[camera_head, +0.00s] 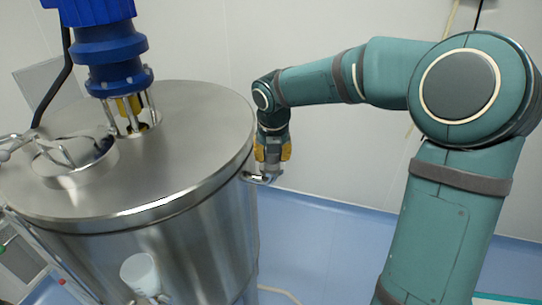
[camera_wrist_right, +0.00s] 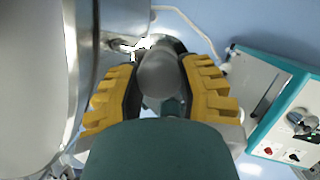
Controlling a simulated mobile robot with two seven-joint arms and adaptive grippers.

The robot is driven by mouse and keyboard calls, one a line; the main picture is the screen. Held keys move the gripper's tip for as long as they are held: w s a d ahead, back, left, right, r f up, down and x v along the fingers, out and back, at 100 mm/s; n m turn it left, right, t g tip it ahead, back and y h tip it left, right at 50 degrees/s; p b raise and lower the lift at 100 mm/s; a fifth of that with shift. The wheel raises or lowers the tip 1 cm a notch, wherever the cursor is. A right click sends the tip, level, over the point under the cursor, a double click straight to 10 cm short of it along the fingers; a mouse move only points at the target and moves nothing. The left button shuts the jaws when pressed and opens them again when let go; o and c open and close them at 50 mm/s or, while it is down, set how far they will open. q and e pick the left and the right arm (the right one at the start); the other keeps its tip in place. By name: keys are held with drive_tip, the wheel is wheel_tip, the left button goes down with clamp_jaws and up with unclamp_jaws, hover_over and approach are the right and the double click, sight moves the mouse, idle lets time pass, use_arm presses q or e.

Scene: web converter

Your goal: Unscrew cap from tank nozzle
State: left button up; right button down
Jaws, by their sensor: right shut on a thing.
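The large steel tank (camera_head: 205,235) fills the left of the head view. My right gripper (camera_head: 268,165) is beside its right side, just below the lid's rim, at the nozzle (camera_head: 258,178). In the wrist view, the yellow fingers of this gripper (camera_wrist_right: 160,82) are shut on a rounded grey cap (camera_wrist_right: 159,72), one finger on each side. A short metal nozzle piece (camera_wrist_right: 120,45) runs from the tank wall (camera_wrist_right: 85,60) toward the cap. Whether the cap is still threaded on cannot be told. My left gripper is not in view.
A blue motor (camera_head: 108,50) and a round hatch (camera_head: 75,160) stand on the tank lid. A white cup-shaped fitting (camera_head: 140,272) is on the tank front. A teal-edged panel box (camera_wrist_right: 285,115) stands at right in the wrist view. The blue floor (camera_head: 330,235) is mostly clear.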

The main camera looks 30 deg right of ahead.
drive_tip(key=shift+f, duration=0.1)
drive_tip(key=n+y, duration=0.1)
drive_tip(key=n, duration=0.3)
drive_tip(key=c, duration=0.7)
unclamp_jaws()
drive_tip(key=shift+m+h, duration=0.3)
drive_tip(key=shift+m, duration=0.8)
